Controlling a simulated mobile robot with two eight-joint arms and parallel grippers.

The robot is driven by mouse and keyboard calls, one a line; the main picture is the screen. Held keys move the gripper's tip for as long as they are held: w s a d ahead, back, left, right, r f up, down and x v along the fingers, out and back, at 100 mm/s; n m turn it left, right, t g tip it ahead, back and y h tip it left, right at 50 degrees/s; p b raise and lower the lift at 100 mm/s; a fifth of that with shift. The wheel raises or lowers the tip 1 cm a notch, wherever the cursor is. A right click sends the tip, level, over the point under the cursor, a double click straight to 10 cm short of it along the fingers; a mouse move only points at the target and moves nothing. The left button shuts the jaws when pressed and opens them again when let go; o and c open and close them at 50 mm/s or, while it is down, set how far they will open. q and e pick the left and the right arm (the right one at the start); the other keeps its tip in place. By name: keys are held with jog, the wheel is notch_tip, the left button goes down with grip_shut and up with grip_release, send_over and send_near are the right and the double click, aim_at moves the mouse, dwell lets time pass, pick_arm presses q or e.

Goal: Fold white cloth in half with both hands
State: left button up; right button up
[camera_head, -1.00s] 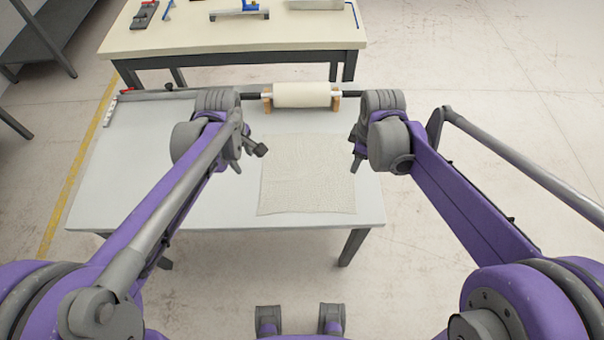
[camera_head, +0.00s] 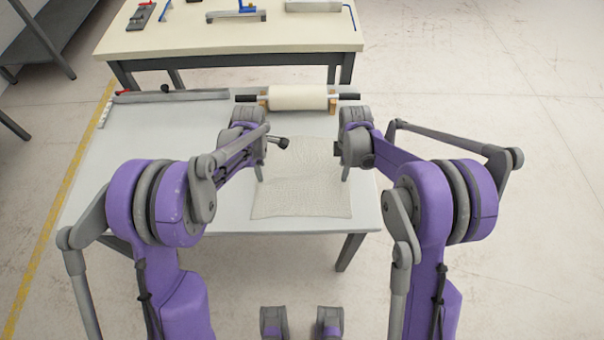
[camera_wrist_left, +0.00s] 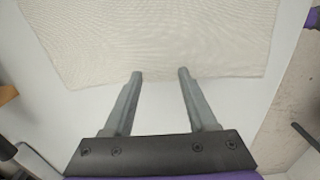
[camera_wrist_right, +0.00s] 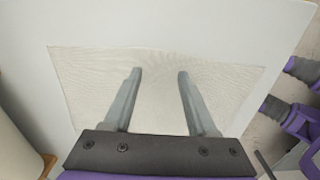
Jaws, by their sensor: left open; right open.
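The white cloth (camera_head: 300,195) lies flat and unfolded on the grey table, near its front right part. My left gripper (camera_head: 266,163) is open and empty at the cloth's left edge. In the left wrist view, its fingertips (camera_wrist_left: 160,72) overlap the edge of the cloth (camera_wrist_left: 160,35). My right gripper (camera_head: 343,165) is open and empty at the cloth's right edge. In the right wrist view, its fingertips (camera_wrist_right: 160,72) appear over the cloth (camera_wrist_right: 85,85). I cannot tell whether either gripper touches the cloth. My arms hide part of the table.
A white roll (camera_head: 298,97) on a wooden stand is at the back of the grey table (camera_head: 120,175). A grey bar (camera_head: 170,96) lies to its left. A cream table (camera_head: 230,42) with tools stands behind. The left part of the grey table is clear.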

pick_arm(q)
jog(key=shift+f, duration=0.4)
pick_arm(e)
jog(key=shift+f, duration=0.4)
pick_arm(q)
jog(key=shift+s+f, duration=0.1)
jog(key=shift+f, duration=0.1)
pick_arm(e)
jog(key=shift+f, duration=0.2)
pick_arm(q)
grip_shut()
pick_arm(e)
grip_shut()
jog(key=shift+s, duration=0.1)
pick_arm(q)
jog(key=shift+r, duration=0.1)
pick_arm(e)
jog(key=shift+r, duration=0.15)
